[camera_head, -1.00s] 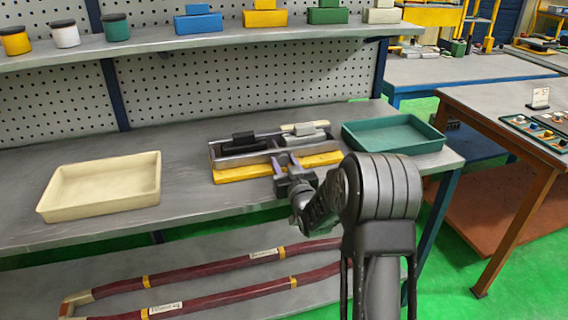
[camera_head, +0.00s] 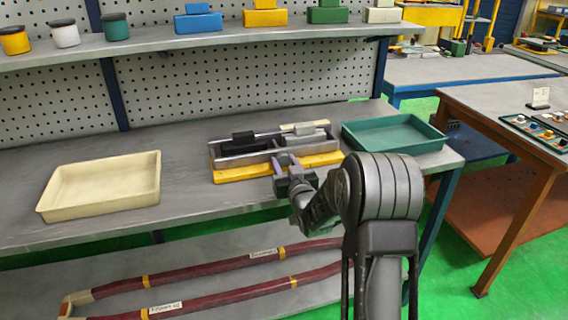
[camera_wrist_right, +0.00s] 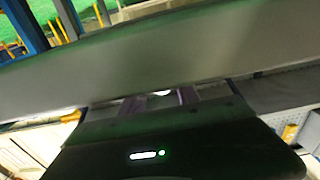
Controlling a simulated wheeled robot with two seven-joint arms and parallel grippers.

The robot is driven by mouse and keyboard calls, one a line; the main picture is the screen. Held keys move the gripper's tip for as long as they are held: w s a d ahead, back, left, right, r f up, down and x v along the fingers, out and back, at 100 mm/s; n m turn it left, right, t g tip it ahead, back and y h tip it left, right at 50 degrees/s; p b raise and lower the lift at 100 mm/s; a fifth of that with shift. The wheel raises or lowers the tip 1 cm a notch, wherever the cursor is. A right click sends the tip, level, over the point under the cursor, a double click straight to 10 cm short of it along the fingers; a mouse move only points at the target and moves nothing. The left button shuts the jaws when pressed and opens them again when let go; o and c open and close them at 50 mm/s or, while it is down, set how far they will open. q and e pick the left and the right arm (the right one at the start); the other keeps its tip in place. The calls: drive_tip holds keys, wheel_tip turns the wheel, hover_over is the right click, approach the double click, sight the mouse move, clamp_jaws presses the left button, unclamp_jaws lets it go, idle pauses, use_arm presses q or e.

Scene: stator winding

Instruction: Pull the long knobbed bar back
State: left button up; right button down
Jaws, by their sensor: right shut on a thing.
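The winding fixture (camera_head: 229,174) stands on the grey bench, with a yellow base and metal rails running left to right. A black block (camera_head: 243,138) and a grey block (camera_head: 303,137) sit on it. My right gripper (camera_head: 286,162) is at the front of the fixture, right of its middle, shut on the knobbed bar, whose held part is mostly hidden by the fingers. In the right wrist view the fingers (camera_wrist_right: 162,96) come together with a small bright spot between them. The bar's full length cannot be made out. My left gripper is not in view.
A cream tray (camera_head: 48,205) lies left of the fixture and a green tray (camera_head: 398,148) to its right. The bench is clear between the cream tray and the fixture. A shelf (camera_head: 150,42) with jars and blocks runs above. A red-brown loop (camera_head: 200,270) lies on the lower shelf.

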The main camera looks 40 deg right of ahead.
drive_tip(key=shift+s+a+f+b, duration=0.1)
drive_tip(key=shift+s+f+b, duration=0.1)
drive_tip(key=shift+s+b, duration=0.2)
drive_tip(key=shift+s+a, duration=0.25)
drive_tip(key=shift+s, duration=0.3)
drive_tip(key=c, duration=1.3)
unclamp_jaws()
drive_tip(key=o, duration=0.4)
drive_tip(key=shift+r, duration=0.15)
drive_tip(key=shift+s, duration=0.1)
